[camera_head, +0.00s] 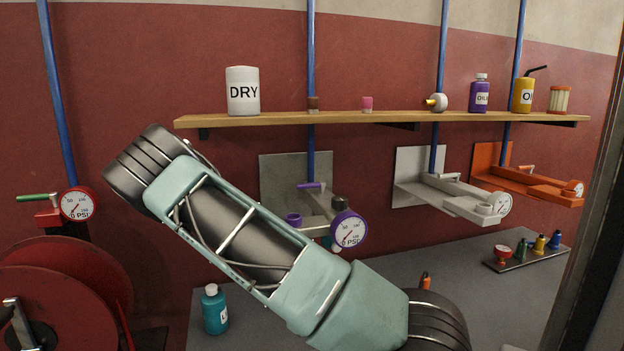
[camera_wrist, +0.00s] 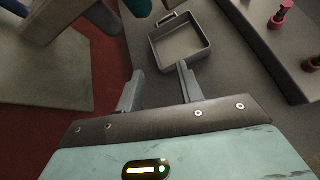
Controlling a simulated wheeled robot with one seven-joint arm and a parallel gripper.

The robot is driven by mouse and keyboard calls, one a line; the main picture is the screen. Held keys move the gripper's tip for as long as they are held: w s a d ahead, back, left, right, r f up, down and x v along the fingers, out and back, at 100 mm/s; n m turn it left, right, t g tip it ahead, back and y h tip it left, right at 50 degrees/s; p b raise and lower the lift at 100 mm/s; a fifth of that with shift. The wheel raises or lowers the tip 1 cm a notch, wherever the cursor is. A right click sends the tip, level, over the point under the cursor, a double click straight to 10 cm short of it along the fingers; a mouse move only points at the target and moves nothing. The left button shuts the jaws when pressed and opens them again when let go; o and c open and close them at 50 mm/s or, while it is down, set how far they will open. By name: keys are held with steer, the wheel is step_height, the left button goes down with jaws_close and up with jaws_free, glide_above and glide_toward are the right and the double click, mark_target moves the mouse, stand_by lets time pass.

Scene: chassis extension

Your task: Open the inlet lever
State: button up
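Several gauge units with small levers show in the head view; I cannot tell which lever is the inlet lever. A purple lever (camera_head: 311,186) is on the grey unit with a purple-rimmed gauge (camera_head: 348,230). A green lever (camera_head: 33,197) is beside the red gauge (camera_head: 77,204) at the left. A white lever (camera_head: 445,176) and an orange lever (camera_head: 525,168) are on the units to the right. My gripper (camera_wrist: 160,88) is open and empty in the wrist view, with its fingers apart. It is not visible in the head view, where my arm covers the middle.
A grey open tray (camera_wrist: 152,44) lies beyond my fingertips. A teal bottle (camera_head: 215,310) stands on the grey table (camera_head: 390,260). A dark tray (camera_head: 530,256) holds small coloured items. A wooden shelf (camera_head: 370,118) with containers and blue vertical pipes (camera_head: 311,60) line the wall.

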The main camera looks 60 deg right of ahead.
mark_target(312, 185)
steer(key=w+d+r+n+g+h+p, duration=0.1)
steer(key=w+d+r+g+h, duration=0.15)
steer(key=r, duration=0.25)
steer(key=w+d+r+g+h+p, duration=0.1)
steer(key=w+d+r+g+h, duration=0.1)
steer(key=d+r+h, duration=0.15)
steer(key=shift+t+y, duration=0.25)
steer(key=shift+y, duration=0.05)
steer(key=p+x, duration=0.2)
steer(key=x, duration=0.3)
steer(key=p+x, duration=0.2)
steer(key=x, duration=0.4)
steer(key=r+p+x, duration=0.1)
steer(key=p+x, duration=0.1)
steer(key=x, duration=0.3)
steer(key=shift+s+d+p, duration=0.15)
steer(key=shift+s+p, duration=0.05)
steer(key=shift+p, duration=0.2)
steer(key=shift+s+d+f, duration=0.15)
steer(key=shift+s+d, duration=0.2)
steer(key=shift+d, duration=0.15)
jaws_close()
